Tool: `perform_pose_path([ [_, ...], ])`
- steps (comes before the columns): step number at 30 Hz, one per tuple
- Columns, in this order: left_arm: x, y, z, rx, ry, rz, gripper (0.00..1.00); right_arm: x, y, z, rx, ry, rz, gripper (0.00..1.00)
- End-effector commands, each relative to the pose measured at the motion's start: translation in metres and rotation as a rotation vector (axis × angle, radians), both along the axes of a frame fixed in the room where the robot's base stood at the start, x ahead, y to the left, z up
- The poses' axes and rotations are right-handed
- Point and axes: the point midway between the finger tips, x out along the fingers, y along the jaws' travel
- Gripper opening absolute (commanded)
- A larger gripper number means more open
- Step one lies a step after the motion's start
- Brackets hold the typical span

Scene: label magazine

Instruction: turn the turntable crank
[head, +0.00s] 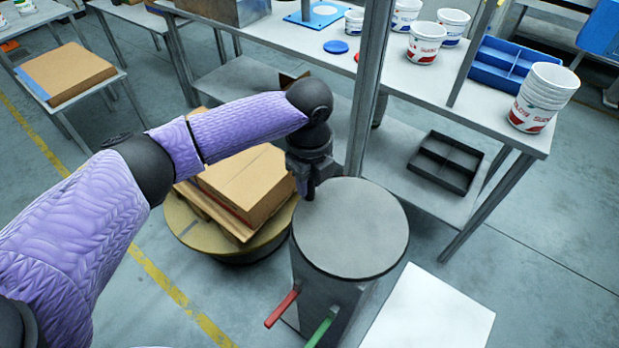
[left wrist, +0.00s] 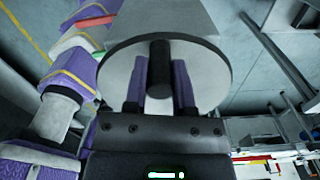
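The grey stand has a flat round disc (head: 352,230) on top. My left gripper (head: 307,186) reaches down at the disc's far left edge. In the left wrist view its two purple fingers (left wrist: 160,88) lie on either side of the peg, against it as far as I can see. The gripper body hides most of the peg in the head view. My right gripper is not in view.
A red lever (head: 282,308) and a green lever (head: 320,329) stick out of the stand's front. A round yellowish platform (head: 192,224) with cardboard (head: 252,184) is at left. A white surface (head: 432,315) is at right. A metal post (head: 370,90) and bench with tubs stand behind.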

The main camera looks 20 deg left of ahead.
Motion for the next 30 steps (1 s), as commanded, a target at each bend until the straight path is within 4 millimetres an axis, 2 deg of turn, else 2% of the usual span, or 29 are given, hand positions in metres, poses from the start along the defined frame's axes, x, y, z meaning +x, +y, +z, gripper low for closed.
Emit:
perform_pose_path([
  [2, 0.0, 0.0, 0.0, 0.0, 0.0, 0.0, 0.0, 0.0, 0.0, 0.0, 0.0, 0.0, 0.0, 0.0],
  [30, 0.0, 0.0002, 0.0002, 0.0, 0.0, 0.001, 0.0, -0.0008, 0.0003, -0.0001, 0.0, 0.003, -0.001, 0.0],
])
